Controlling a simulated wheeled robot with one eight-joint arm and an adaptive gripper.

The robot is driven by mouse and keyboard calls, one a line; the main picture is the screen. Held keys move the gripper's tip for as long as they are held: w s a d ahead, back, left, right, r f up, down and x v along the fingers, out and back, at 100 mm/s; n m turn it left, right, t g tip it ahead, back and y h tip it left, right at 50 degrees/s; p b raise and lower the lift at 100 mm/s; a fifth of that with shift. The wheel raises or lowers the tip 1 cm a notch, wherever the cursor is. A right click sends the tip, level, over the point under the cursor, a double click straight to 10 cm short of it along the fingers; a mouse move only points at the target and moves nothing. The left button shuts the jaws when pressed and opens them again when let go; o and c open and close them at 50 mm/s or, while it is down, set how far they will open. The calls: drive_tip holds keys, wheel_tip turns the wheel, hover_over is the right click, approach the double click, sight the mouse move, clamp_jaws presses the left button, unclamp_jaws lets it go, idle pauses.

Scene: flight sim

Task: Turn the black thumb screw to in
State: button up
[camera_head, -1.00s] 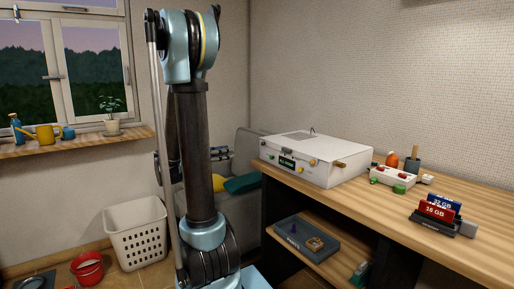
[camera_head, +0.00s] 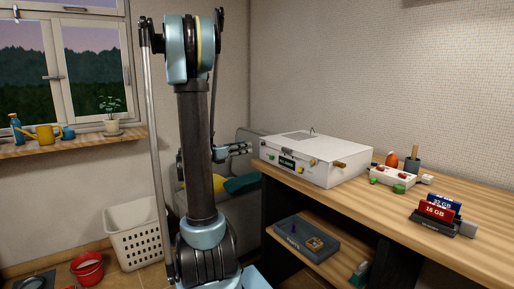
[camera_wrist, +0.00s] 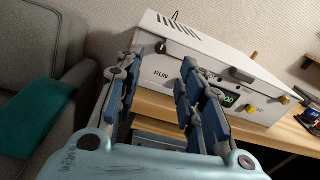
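The white box (camera_head: 320,158) stands on the wooden bench. In the wrist view its white front (camera_wrist: 215,72) faces me. A black knob (camera_wrist: 162,47), which looks like the thumb screw, sits on the left of that front above the word RUN. My gripper (camera_wrist: 160,64) is open and empty, with blue-grey fingers on either side of the knob in the picture. I cannot tell how far it is from the knob. In the head view my gripper (camera_head: 250,148) is just left of the box, apart from it. The knob is not clear there.
The box front also carries a small green display (camera_wrist: 229,99), a grey handle (camera_wrist: 241,75) and yellow knobs (camera_wrist: 249,110). A grey sofa (camera_wrist: 45,50) with a green cushion (camera_wrist: 35,118) stands left. A card rack (camera_head: 440,224) and a white block (camera_head: 393,177) are on the bench.

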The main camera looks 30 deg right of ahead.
sight(263, 144)
drive_tip(key=d, duration=0.8)
drive_tip(key=shift+w, duration=0.2)
drive_tip(key=shift+d, duration=0.1)
clamp_jaws()
